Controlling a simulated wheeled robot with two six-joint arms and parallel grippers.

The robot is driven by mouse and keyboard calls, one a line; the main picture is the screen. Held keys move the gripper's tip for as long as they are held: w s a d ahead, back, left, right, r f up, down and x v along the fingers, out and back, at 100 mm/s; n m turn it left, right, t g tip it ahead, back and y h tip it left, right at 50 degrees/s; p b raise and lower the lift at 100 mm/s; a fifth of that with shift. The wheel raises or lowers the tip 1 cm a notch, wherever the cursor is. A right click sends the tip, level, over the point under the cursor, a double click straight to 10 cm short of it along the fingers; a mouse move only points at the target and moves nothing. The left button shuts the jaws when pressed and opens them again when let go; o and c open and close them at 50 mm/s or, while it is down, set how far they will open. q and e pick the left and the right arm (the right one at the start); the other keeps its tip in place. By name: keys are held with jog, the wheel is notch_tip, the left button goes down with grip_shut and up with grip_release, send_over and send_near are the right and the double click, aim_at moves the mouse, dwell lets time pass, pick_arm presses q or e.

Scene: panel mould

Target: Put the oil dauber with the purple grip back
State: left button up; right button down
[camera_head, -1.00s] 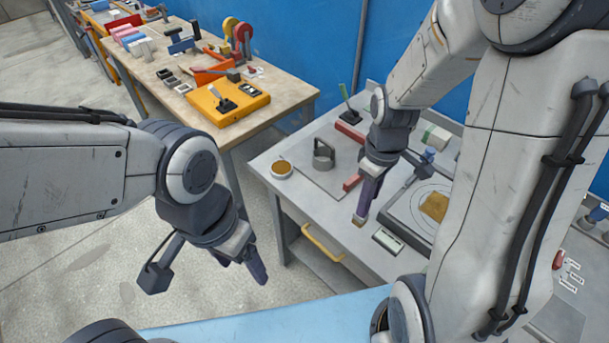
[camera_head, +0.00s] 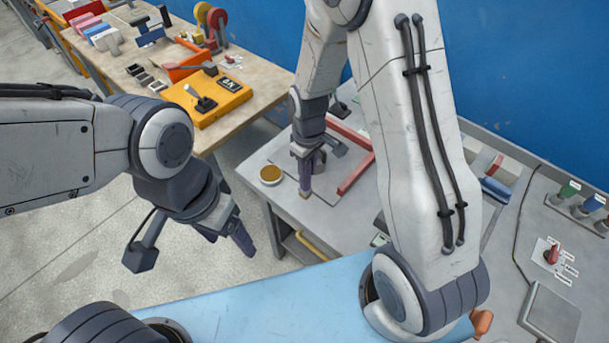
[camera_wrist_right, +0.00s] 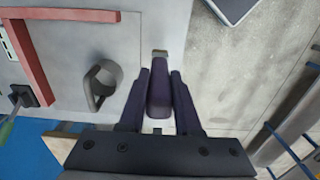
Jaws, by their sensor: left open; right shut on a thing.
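The oil dauber with the purple grip (camera_wrist_right: 159,92) is held in my right gripper (camera_wrist_right: 158,98), which is shut on it. The dauber's pale tip (camera_wrist_right: 160,54) points away from the gripper, over the grey bench's edge side. In the head view my right gripper (camera_head: 307,170) points down, with the dauber tip (camera_head: 305,194) below it, above or at the grey bench top; contact is unclear. A round dish of amber oil (camera_head: 270,174) sits left of the dauber. My left gripper (camera_head: 238,232) is open and empty over the floor.
Red bars (camera_head: 355,168) form a corner on the grey bench (camera_head: 262,200). A black base (camera_wrist_right: 22,95) with a handle is near them. A yellow box (camera_head: 215,103) is on the wooden table behind. A control panel (camera_head: 552,252) is at right.

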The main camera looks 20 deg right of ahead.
jog(key=shift+w+a+f, duration=0.25)
jog(key=shift+a+f, duration=0.1)
jog(key=shift+f, duration=0.05)
notch_tip(320, 180, down, 3)
jog(key=shift+p, duration=0.8)
jog(key=shift+f, duration=0.5)
jog(key=c, duration=0.6)
grip_release()
